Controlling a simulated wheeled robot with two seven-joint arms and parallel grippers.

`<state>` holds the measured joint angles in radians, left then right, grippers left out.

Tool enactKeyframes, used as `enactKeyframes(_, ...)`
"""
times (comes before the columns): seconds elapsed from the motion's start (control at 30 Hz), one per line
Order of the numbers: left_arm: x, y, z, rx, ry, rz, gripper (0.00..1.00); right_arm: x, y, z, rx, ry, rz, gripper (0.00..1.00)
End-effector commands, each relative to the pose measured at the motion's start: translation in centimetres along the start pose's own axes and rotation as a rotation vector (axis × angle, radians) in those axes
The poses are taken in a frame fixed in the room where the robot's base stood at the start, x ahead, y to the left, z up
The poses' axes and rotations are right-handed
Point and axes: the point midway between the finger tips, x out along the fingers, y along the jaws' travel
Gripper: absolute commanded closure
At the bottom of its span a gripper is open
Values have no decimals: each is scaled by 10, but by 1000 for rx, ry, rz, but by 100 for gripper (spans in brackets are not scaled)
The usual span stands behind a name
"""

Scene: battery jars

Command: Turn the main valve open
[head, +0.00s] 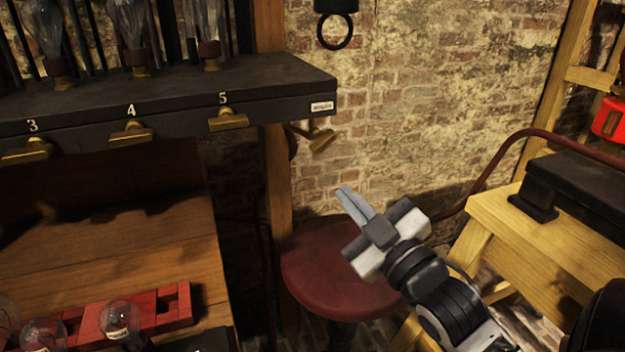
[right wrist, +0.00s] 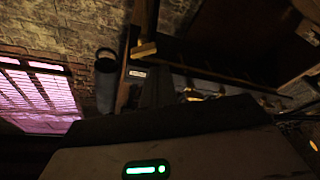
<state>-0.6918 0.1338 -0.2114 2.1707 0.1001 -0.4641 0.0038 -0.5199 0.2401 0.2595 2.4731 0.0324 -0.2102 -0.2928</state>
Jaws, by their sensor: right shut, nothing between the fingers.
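A brass valve handle (head: 320,139) juts out beside the wooden post, just below the right end of the black shelf and its small white label (head: 321,106). I take it as the main valve; the label is too small to read surely. A brass piece that looks like the same handle shows in the right wrist view (right wrist: 144,50). My right gripper (head: 345,191) is shut and empty. In the head view it appears below and a little right of the handle, in front of the red stool, apart from the handle. My left gripper is out of view.
Brass taps numbered 3 (head: 27,151), 4 (head: 131,133) and 5 (head: 228,119) line the black shelf (head: 270,85). A red round stool (head: 310,268) stands below. A black ring (head: 335,31) hangs above. A wooden bench (head: 560,230) stands right; brick wall lies behind.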

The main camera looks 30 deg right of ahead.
Motion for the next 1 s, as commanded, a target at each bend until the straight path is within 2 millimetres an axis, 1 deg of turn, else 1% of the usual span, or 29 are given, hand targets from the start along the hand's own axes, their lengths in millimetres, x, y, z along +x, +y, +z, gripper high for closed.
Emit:
enactKeyframes(0.03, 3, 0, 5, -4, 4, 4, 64, 0, 6, -6, -28, 35, 23, 100)
enactKeyframes(0.1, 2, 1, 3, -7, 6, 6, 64, 4, 13, -14, -48, 57, 40, 100)
enactKeyframes(0.17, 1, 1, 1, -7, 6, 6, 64, 9, 16, -17, -51, 60, 43, 100)
enactKeyframes(0.27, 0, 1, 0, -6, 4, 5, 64, 23, 16, -19, -49, 59, 42, 100)
enactKeyframes(0.5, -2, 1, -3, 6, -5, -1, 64, 67, 18, -21, -46, 56, 41, 100)
enactKeyframes(0.6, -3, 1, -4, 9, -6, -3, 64, 81, 18, -21, -46, 54, 40, 100)
enactKeyframes(0.7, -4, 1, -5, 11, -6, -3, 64, 91, 18, -21, -46, 53, 39, 100)
enactKeyframes(0.8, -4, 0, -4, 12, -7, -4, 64, 97, 18, -20, -46, 52, 38, 100)
enactKeyframes(1.0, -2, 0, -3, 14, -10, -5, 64, 99, 17, -20, -46, 51, 37, 100)
